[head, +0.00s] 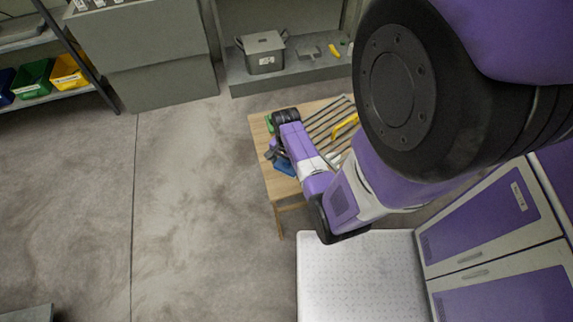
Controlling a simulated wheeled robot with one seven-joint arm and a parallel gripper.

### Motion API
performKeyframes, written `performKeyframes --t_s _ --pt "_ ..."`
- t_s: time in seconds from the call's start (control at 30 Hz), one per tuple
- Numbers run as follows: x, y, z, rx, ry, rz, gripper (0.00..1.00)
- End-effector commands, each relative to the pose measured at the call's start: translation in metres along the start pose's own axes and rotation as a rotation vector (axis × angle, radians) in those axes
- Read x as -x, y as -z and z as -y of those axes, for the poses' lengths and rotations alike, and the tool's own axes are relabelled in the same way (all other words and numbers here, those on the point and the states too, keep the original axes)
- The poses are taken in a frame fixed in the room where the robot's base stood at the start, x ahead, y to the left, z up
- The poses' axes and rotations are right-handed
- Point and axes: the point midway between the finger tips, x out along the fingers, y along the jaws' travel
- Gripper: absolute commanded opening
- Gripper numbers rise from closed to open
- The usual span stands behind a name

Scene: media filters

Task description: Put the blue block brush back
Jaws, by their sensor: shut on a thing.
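My arm reaches down over a small wooden table (262,140). My gripper (276,154) is at the table's left side, small and partly hidden by my own wrist. It is shut on a blue thing (285,168), which looks like the blue block brush. The blue thing shows just below the fingers, over the table top. I cannot tell whether it touches the wood. A rack of dark parallel slats (322,118) lies on the table to the right of my gripper, partly covered by my arm.
A yellow item (344,126) lies on the slats, and a green item (269,124) is at the table's left edge. A white perforated surface (360,280) is in front. A grey pot (264,54) stands on a ledge behind. Open floor (190,200) lies to the left.

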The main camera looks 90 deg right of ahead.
Motion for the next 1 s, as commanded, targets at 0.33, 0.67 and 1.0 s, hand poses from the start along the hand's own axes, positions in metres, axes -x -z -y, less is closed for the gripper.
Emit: performKeyframes --t_s 0.33,0.67,1.0 --pt "-0.003 0.000 0.000 0.000 -0.001 0.001 1.00" --pt "0.015 0.000 0.001 0.000 0.001 -0.001 1.00" --pt "0.083 0.000 0.001 0.001 0.003 -0.002 1.00"
